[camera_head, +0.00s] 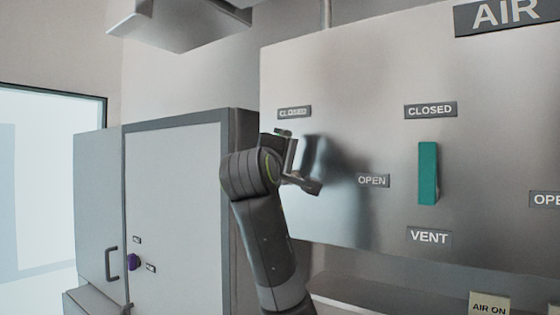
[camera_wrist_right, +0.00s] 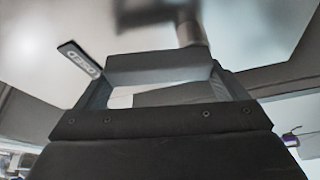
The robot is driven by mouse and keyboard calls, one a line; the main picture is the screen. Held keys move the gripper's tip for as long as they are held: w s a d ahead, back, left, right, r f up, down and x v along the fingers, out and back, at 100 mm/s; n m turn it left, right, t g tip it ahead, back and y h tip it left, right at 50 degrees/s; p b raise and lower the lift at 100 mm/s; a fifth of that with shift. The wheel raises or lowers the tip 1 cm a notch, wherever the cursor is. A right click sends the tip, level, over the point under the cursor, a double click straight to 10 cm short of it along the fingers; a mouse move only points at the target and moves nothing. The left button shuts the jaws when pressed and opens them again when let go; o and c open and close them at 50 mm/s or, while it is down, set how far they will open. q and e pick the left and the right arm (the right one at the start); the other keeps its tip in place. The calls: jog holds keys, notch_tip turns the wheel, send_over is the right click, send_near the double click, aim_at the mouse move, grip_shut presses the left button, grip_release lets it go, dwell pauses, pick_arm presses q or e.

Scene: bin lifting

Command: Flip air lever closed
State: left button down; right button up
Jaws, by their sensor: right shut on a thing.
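A metal panel (camera_head: 370,60) carries an AIR sign (camera_head: 505,13). At its left are a CLOSED label (camera_head: 294,112) and an OPEN label (camera_head: 373,180). My right gripper (camera_head: 303,175) is at the panel between these labels, shut on a lever that it mostly hides. In the right wrist view my gripper (camera_wrist_right: 160,68) is close to the panel, by a metal post (camera_wrist_right: 190,33) and a small tilted label (camera_wrist_right: 80,58). A teal lever (camera_head: 428,173) stands upright below another CLOSED label (camera_head: 430,110) and above a VENT label (camera_head: 429,237). My left gripper is out of view.
A grey cabinet (camera_head: 175,200) with a handle and a purple knob (camera_head: 132,262) stands at the left. A metal box (camera_head: 180,25) hangs above it. A ledge (camera_head: 345,300) runs below the panel, with an AIR ON tag (camera_head: 489,306) at lower right.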

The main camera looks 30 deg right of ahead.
jog(key=shift+w+a+n+g+y+p, duration=0.15)
jog(key=shift+w+n+y+p, duration=0.1)
jog(key=shift+n, duration=0.5)
jog(key=shift+w+a+n+g+y+p, duration=0.15)
jog(key=shift+w+n+y, duration=0.1)
jog(key=shift+n, duration=0.5)
jog(key=shift+d, duration=0.1)
jog(key=o, duration=1.1)
jog(key=shift+s, duration=0.1)
jog(key=b+v, duration=0.8)
jog(key=v, duration=0.9)
jog(key=shift+s+r, duration=0.1)
jog(key=shift+r, duration=0.05)
